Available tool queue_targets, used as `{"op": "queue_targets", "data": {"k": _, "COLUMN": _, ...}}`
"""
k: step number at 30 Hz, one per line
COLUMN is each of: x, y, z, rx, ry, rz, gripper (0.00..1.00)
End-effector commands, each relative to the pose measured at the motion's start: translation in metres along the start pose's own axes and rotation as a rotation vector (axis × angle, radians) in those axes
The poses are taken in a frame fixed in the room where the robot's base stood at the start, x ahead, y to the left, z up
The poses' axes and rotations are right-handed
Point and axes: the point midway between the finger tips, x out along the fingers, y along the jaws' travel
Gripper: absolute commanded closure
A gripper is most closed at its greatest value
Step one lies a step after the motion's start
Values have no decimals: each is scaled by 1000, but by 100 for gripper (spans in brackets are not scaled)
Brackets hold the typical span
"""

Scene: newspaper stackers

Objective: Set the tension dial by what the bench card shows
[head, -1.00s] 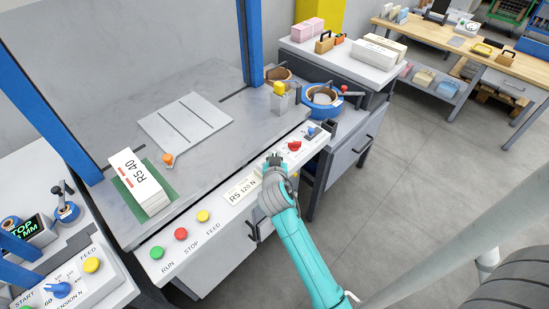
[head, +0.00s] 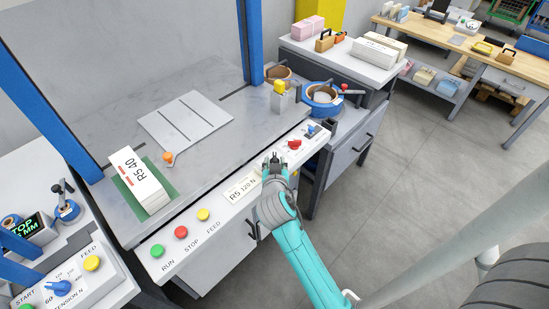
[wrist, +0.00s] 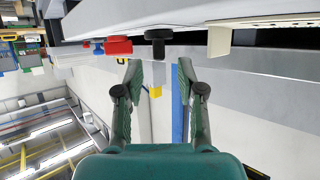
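The bench card (head: 242,187) on the front panel reads "R5 120 N". A red knob (head: 294,145) and a blue knob (head: 312,129) sit further right on the panel. In the wrist view the red knob (wrist: 118,46) stands left of a black knob (wrist: 157,38), with a pale card-like edge (wrist: 219,40) right of it. I cannot tell which knob is the tension dial; no scale is readable there. My gripper (head: 272,158) is at the panel between card and red knob. In the wrist view its fingers (wrist: 159,74) are apart and empty, just short of the black knob.
Red, green and yellow buttons (head: 203,215) line the panel's left. A bundle marked "R5 40" (head: 152,194) lies on a green mat. A second machine at lower left has a blue dial (head: 58,288) labelled "TENSION N".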

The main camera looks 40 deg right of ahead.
Motion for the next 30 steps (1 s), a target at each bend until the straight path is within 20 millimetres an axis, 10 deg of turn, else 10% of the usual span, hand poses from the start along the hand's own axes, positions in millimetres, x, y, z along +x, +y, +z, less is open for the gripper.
{"op": "queue_targets", "data": {"k": 12, "x": -66, "y": -1, "z": 0, "rx": -1, "ry": -1, "rz": -2, "gripper": 61}}
{"op": "queue_targets", "data": {"k": 30, "x": -71, "y": 0, "z": 0, "rx": 0, "ry": -1, "rz": 0, "gripper": 61}}
